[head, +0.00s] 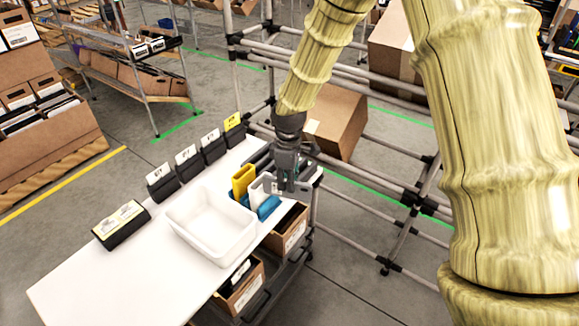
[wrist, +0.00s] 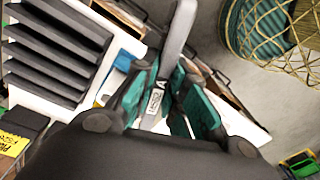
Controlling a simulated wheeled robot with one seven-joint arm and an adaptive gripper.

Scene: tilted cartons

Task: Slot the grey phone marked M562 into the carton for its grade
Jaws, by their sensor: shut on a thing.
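My gripper (head: 289,184) is over the far right end of the white table in the head view. In the wrist view, its teal-padded fingers (wrist: 166,88) are shut on a grey phone (wrist: 179,32), which sticks out beyond them. A small white label with print, too small to read surely, shows between the fingers. Two open brown cartons, a nearer one (head: 240,287) and a farther one (head: 288,232), stand along the table's right side, below its top. Dark upright items show in the nearer carton. The cartons' grade marks are not legible.
A white tray (head: 212,222) stands on the table (head: 110,282). Yellow, white and blue items (head: 268,207) stand close beside my gripper. Black card stands (head: 187,163) line the back edge, and a black labelled box (head: 121,224) sits at left. A slotted black rack (wrist: 55,50) shows in the wrist view.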

